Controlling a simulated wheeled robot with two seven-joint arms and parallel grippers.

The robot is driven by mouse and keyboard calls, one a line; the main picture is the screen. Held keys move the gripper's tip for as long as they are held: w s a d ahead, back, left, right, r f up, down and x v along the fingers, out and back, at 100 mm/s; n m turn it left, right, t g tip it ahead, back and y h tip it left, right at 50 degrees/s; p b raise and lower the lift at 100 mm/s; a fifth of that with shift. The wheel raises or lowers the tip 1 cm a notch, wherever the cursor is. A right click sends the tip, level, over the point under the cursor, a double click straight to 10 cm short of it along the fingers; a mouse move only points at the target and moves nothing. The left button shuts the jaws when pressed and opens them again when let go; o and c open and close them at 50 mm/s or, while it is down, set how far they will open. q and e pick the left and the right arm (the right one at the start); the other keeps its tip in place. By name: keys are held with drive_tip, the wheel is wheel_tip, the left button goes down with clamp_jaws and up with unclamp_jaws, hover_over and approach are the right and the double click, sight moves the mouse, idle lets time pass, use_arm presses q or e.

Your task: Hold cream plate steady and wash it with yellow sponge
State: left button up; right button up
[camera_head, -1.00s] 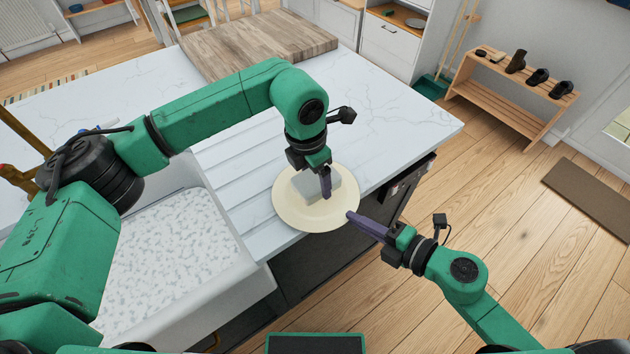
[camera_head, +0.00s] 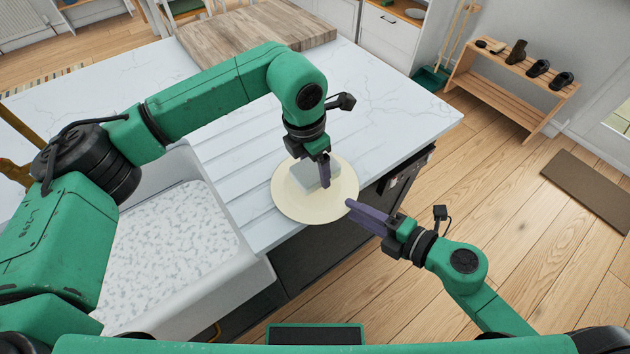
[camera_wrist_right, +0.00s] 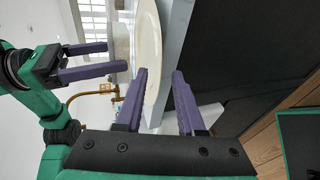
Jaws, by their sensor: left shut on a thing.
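The cream plate (camera_head: 290,205) lies flat near the counter's front edge; its rim (camera_wrist_right: 150,50) shows in the right wrist view. A pale grey-white block (camera_head: 310,174), the likely sponge though it does not look yellow, is on the plate. My left gripper (camera_head: 321,178) points down over the plate and is shut on this block; its fingers also show in the right wrist view (camera_wrist_right: 117,57). My right gripper (camera_head: 350,205) is at the plate's right rim. In the right wrist view its fingers (camera_wrist_right: 160,72) are apart, with the plate edge just beyond. Contact is unclear.
A white sink (camera_head: 175,245) with a speckled bottom lies to the left of the plate. A wooden board (camera_head: 255,38) rests at the counter's back. The counter (camera_head: 390,110) right of the plate is clear. A shoe rack (camera_head: 510,85) stands farther right.

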drive_tip(key=v, duration=1.1)
drive_tip(key=shift+s+d, duration=0.25)
drive_tip(key=shift+d, duration=0.05)
drive_tip(key=shift+r, duration=0.1)
